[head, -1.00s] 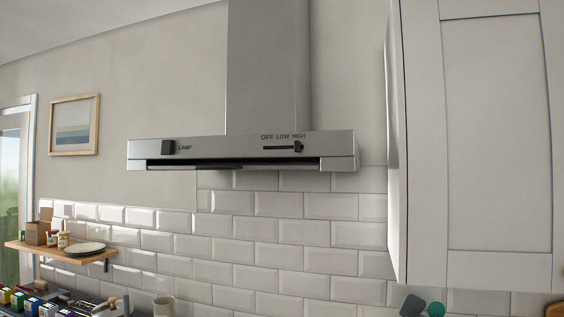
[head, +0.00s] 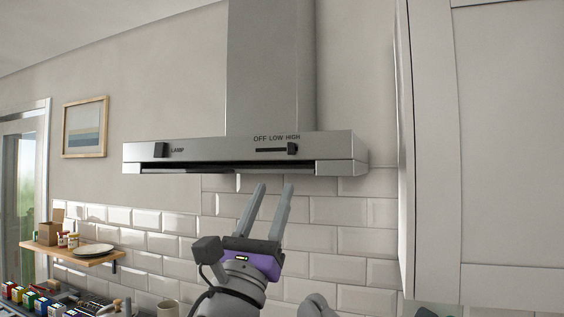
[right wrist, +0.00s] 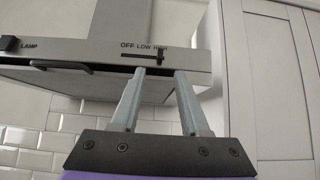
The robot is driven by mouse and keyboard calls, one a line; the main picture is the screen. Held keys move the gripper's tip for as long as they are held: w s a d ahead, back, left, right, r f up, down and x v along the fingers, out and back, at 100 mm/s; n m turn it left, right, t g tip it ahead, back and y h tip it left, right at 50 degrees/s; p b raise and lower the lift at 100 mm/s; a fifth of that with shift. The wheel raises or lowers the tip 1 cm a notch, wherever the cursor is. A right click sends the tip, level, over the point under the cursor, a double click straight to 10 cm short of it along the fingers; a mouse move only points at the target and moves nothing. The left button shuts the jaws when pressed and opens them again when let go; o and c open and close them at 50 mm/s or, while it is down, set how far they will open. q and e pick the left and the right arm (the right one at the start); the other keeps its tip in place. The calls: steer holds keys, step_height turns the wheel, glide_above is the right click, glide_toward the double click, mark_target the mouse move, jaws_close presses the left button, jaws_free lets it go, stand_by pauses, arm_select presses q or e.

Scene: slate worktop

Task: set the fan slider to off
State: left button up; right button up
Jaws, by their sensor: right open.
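The fan slider knob (head: 292,148) is a small black block at the right end of its dark slot (head: 268,150), under HIGH, on the front of the steel range hood (head: 212,149). OFF is at the slot's left end. In the right wrist view the knob (right wrist: 160,57) shows just above and between the fingertips. My right gripper (head: 275,187) is open and empty, below the hood's front and apart from the knob, with its fingers pointing up. It also shows in the right wrist view (right wrist: 160,73). My left gripper is not in view.
A black lamp switch (head: 160,149) is on the hood's left. A tall white cabinet (head: 430,150) stands close on the right. A wooden shelf (head: 75,254) with a plate and jars is at lower left. The tiled wall (head: 340,215) lies behind my gripper.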

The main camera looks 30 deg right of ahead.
mark_target(289, 150)
steer(key=p+x, duration=0.2)
steer(key=x, duration=0.8)
steer(key=shift+d, duration=0.1)
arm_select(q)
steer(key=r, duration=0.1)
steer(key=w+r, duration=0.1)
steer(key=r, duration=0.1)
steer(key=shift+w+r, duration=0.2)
arm_select(e)
jaws_close()
stand_by(0.6)
